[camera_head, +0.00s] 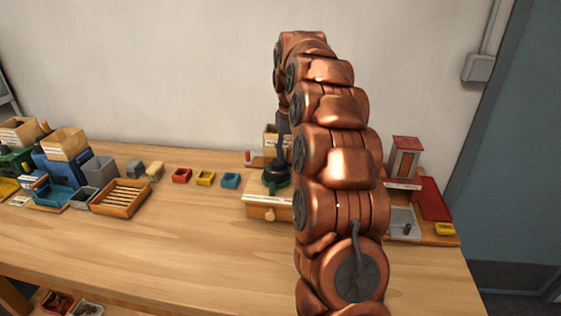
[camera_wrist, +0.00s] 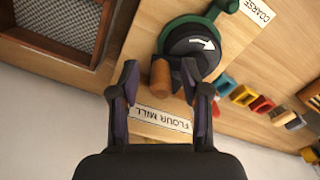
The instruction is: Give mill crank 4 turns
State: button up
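The flour mill stands on the table in the head view, with a dark round top (camera_head: 276,174) and a wooden base (camera_head: 256,191), partly hidden by my arm. In the wrist view its black disc (camera_wrist: 193,47) bears a white curved arrow and sits in a green ring (camera_wrist: 165,40). The brown wooden crank knob (camera_wrist: 160,75) is beside the disc. My gripper (camera_wrist: 160,76) is open, with the knob between its fingertips. A gap shows at the left finger; contact at the right finger is unclear. In the head view my arm hides part of the gripper.
A "FLOUR MILL" label (camera_wrist: 160,118) and a "COARSE" label (camera_wrist: 258,12) are near the mill. Red (camera_head: 181,176), yellow (camera_head: 205,178) and blue (camera_head: 230,181) bins stand left of it. A slatted wooden tray (camera_head: 121,198) is farther left. The front middle of the table is clear.

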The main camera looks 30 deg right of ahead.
jog(key=shift+r, duration=0.15)
jog(key=shift+r+p, duration=1.85)
jog(key=shift+r, duration=1.75)
grip_shut()
